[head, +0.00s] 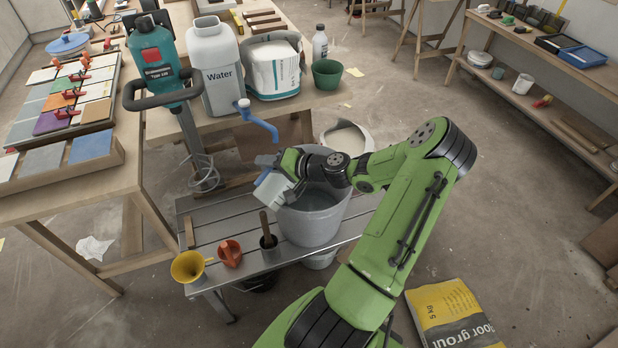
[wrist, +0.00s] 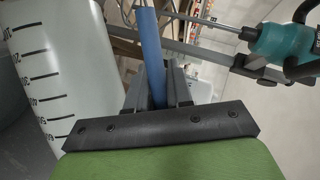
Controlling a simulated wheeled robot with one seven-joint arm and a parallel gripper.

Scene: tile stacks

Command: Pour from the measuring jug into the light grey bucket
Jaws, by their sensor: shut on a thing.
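The measuring jug (head: 271,191) is whitish and seems tilted, at the left rim of the light grey bucket (head: 312,222). Its black scale marks show on the jug's side in the wrist view (wrist: 75,70). My gripper (head: 268,162) is shut on the jug's blue handle (wrist: 151,50), which lies between the fingers in the wrist view. The bucket stands upright on a grey slatted bench, with a greyish surface inside. My wrist and arm cover part of its opening. The jug's mouth is hidden, and I see no clear stream.
A grout bag (head: 452,314) lies right.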

